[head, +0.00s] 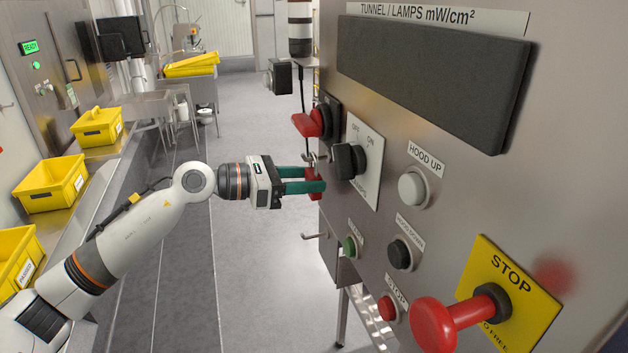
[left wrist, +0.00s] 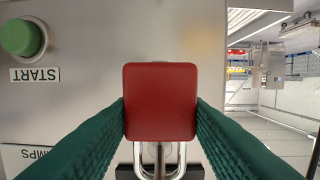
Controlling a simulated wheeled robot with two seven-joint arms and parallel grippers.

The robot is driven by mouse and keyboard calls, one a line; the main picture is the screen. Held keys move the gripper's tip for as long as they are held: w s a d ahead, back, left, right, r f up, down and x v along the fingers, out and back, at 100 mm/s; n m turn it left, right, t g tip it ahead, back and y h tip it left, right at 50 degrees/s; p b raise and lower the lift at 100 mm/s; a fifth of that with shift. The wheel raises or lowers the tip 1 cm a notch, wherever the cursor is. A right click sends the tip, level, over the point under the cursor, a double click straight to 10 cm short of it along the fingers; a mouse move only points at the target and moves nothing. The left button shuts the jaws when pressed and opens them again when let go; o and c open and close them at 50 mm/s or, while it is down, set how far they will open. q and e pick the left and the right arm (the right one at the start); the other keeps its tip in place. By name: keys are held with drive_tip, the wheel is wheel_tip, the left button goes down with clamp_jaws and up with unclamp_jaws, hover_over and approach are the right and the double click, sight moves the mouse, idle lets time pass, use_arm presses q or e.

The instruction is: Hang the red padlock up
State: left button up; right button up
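The red padlock (head: 314,190) is at the left edge of the panel, below a red switch handle (head: 307,125). In the left wrist view the padlock body (left wrist: 160,102) sits between the green fingers, which touch both its sides. Its metal shackle (left wrist: 160,160) points to the bottom of that view, by a dark part; I cannot tell if it is threaded through anything. My left gripper (head: 322,186) is shut on the padlock. A small metal hook (head: 315,236) sticks out of the panel's edge below it, empty. My right gripper is not in view.
The panel carries a black LAMPS knob (head: 349,161), a green START button (head: 350,246), HOOD buttons (head: 412,187) and a protruding red STOP mushroom (head: 433,324). Yellow bins (head: 52,185) stand on the left bench. The floor between is clear.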

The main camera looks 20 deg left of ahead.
use_arm(q)
drive_tip(key=c, duration=0.3)
drive_tip(key=o, duration=0.6)
clamp_jaws()
drive_tip(key=shift+r+p, duration=0.5)
drive_tip(key=shift+r, duration=0.35)
drive_tip(key=shift+s+a+f+b, duration=0.15)
drive_tip(key=shift+s+a+b, duration=0.1)
drive_tip(key=shift+a+b, duration=0.2)
drive_tip(key=b+v, duration=0.3)
drive_tip(key=f+b+v, duration=0.1)
drive_tip(key=v, duration=0.1)
drive_tip(key=shift+s+a+r, duration=0.2)
drive_tip(key=shift+a, duration=0.05)
